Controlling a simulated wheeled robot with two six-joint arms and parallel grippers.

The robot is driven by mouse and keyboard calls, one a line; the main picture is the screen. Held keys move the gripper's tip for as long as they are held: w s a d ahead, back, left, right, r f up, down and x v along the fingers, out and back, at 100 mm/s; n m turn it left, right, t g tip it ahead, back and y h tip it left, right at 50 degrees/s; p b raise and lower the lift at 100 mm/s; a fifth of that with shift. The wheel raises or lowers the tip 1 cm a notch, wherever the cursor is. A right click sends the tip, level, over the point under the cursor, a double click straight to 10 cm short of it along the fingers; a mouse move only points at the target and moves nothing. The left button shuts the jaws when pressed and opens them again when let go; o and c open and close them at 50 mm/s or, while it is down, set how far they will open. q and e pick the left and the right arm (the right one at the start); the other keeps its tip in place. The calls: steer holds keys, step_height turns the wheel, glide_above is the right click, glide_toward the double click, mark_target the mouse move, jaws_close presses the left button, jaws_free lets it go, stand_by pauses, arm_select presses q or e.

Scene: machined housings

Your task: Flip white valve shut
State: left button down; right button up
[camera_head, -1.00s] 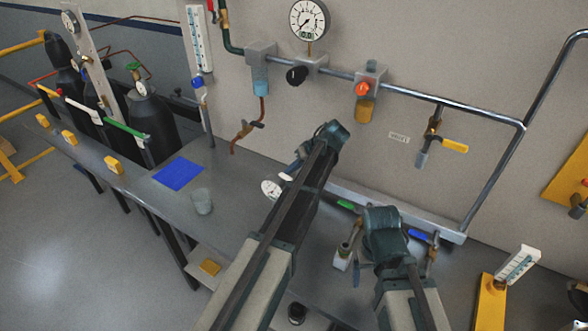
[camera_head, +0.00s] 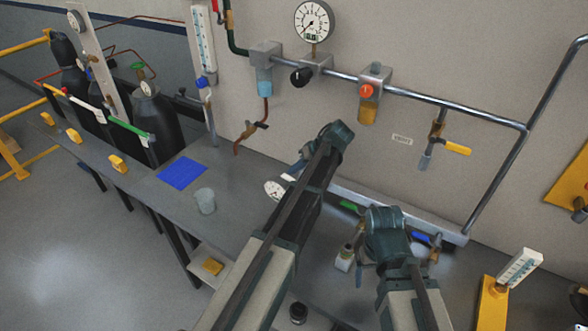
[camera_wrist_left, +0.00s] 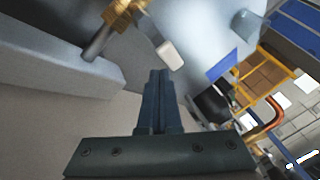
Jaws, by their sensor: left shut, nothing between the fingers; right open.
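The white valve handle (camera_wrist_left: 170,54) shows in the left wrist view just beyond my left fingertips, extending from a brass valve body (camera_wrist_left: 124,14). In the head view a small white piece of it (camera_head: 288,177) shows beside my left gripper (camera_head: 299,166), with the rest hidden by the arm. My left gripper (camera_wrist_left: 158,74) is shut and empty, fingertips close to the handle; I cannot tell if they touch. My right gripper (camera_head: 361,264) is open, pointing down near the bench, partly hidden by its own wrist.
A green handle (camera_head: 351,207) and a blue handle (camera_head: 422,238) sit along the bench rail (camera_head: 385,205). A dial gauge (camera_head: 274,190) is beside my left arm. A small bottle (camera_head: 344,259) stands near my right gripper. A cup (camera_head: 205,201) and blue mat (camera_head: 182,174) lie left.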

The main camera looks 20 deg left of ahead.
arm_select(q)
steer(key=s+d, duration=0.1)
steer(key=d, duration=1.1)
arm_select(e)
steer(key=shift+r, duration=0.15)
arm_select(q)
steer(key=shift+s+d, duration=0.1)
steer(key=shift+s, duration=0.05)
arm_select(e)
steer(key=shift+s, duration=0.1)
